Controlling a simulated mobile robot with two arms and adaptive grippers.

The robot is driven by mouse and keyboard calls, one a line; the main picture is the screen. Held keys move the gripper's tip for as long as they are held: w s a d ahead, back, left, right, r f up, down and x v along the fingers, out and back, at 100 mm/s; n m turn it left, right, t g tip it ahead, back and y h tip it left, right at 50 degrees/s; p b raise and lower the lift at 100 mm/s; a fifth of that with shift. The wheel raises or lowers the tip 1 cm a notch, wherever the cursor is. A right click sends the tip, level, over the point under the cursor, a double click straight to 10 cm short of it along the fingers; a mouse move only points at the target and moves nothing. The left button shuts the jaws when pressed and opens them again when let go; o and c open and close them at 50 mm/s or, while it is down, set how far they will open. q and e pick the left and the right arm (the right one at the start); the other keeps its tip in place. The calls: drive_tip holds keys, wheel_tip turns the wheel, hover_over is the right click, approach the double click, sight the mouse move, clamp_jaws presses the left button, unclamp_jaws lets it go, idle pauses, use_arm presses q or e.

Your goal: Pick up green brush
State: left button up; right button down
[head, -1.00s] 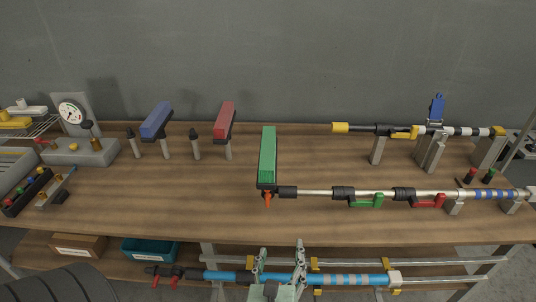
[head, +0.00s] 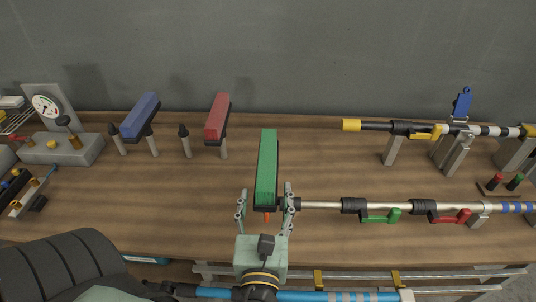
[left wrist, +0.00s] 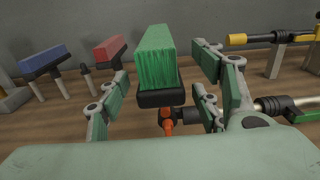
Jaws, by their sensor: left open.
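The green brush (head: 267,165) stands over the wooden bench, its long block of bristles pointing away from me on a dark base. In the left wrist view the green brush (left wrist: 156,60) sits above a black head with an orange part beneath. My left gripper (head: 265,194) is open, with one finger on each side of the near end of the brush. In the left wrist view the fingers (left wrist: 160,95) are spread, and gaps show between them and the brush head. My right gripper is not in view.
A silver pole (head: 325,206) with green and red levers runs right from the brush. Blue (head: 140,115) and red (head: 217,118) brushes stand on posts to the left. A yellow-tipped pole (head: 375,126) lies on supports at the back right. A gauge stand (head: 60,140) is far left.

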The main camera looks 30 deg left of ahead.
sight(267, 177)
use_arm(q)
drive_tip(key=shift+w+a+r, duration=0.1)
drive_tip(key=shift+w+a, duration=0.05)
drive_tip(key=shift+w, duration=0.15)
drive_tip(key=shift+w+a+p, duration=0.15)
drive_tip(key=shift+w+p, duration=0.15)
drive_tip(key=shift+p, duration=0.05)
drive_tip(key=shift+w+a+r+p, duration=0.2)
drive_tip(key=shift+w+a+p, duration=0.2)
drive_tip(key=shift+w, duration=0.2)
drive_tip(key=p+x, duration=0.1)
drive_tip(key=x, duration=0.3)
drive_tip(key=shift+f+p, duration=0.2)
drive_tip(key=shift+p, duration=0.15)
drive_tip(key=shift+w+a+f, duration=0.1)
drive_tip(key=shift+w+f, duration=0.05)
drive_tip(key=shift+w, duration=0.15)
drive_tip(key=shift+w+a, duration=0.1)
drive_tip(key=c, duration=1.3)
drive_tip(key=shift+c, duration=0.5)
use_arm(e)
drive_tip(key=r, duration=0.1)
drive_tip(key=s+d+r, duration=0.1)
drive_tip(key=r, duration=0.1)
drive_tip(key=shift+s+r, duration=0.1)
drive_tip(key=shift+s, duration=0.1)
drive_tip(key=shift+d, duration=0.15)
